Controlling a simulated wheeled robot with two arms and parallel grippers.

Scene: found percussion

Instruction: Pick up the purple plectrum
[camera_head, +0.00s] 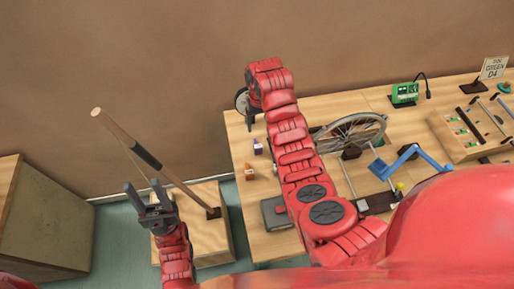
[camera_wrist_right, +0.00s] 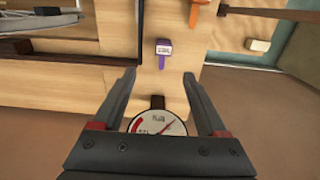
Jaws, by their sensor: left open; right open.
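The purple plectrum (camera_wrist_right: 163,52) lies on the wooden table, its wider labelled end away from my right gripper and its narrow end toward it. In the head view the plectrum (camera_head: 258,146) is a small purple and white spot near the table's left edge. My right gripper (camera_wrist_right: 158,80) is open, with the plectrum ahead of the gap between its fingertips and nothing gripped. In the head view my right arm mostly hides that gripper. My left gripper (camera_head: 153,203) is open and empty, left of the table.
A round dial gauge (camera_wrist_right: 158,123) shows between my right fingers, nearer the palm. An orange piece (camera_wrist_right: 197,14) lies beyond the plectrum. A spoked wheel (camera_head: 355,132) and a blue crank (camera_head: 410,160) are on the table. A wooden stick (camera_head: 150,158) leans near my left gripper.

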